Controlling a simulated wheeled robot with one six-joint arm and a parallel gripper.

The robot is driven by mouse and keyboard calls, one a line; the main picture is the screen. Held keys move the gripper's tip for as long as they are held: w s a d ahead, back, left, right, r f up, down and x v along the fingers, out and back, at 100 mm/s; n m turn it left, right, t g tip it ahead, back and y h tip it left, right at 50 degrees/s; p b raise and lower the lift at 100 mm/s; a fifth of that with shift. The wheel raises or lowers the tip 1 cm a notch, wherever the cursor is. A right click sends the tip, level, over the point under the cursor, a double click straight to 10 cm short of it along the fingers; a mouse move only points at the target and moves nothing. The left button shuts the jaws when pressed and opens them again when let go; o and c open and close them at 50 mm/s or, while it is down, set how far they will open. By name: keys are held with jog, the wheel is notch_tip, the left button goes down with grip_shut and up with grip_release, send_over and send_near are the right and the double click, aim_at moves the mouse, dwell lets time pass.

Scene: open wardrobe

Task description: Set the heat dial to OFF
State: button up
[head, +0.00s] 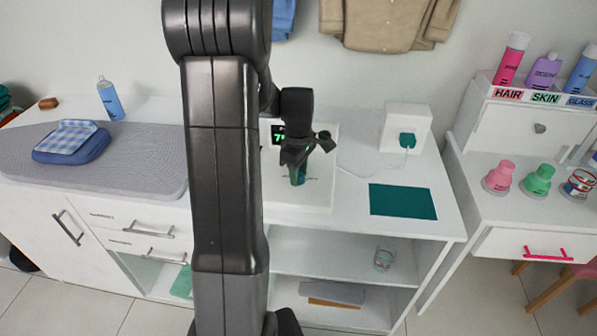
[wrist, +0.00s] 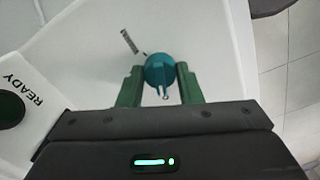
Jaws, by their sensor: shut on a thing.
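The heat dial is a round teal knob with a raised grip bar, in the middle of the wrist view (wrist: 159,70). It sits on a white panel, with a small dark printed mark up and left of it. My gripper (wrist: 161,76) has its green fingers on either side of the knob, shut on it. In the head view my gripper (head: 297,166) points down at the white unit on the counter, and the dial is mostly hidden by the fingers. A display with green digits (head: 277,134) is partly hidden by my arm; only a "7" reads clearly.
A white block with READY lettering (wrist: 22,85) and a dark round part lies left in the wrist view. The head view shows an ironing pad (head: 120,170), a teal mat (head: 403,201), and a socket box (head: 405,128) with a teal plug and cord.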

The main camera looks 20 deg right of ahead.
dwell(0.3)
jog(key=o, duration=1)
notch_tip(320, 180, up, 14)
jog(key=shift+f, duration=0.1)
notch_tip(320, 180, down, 14)
jog(key=shift+r, duration=0.1)
dwell(0.4)
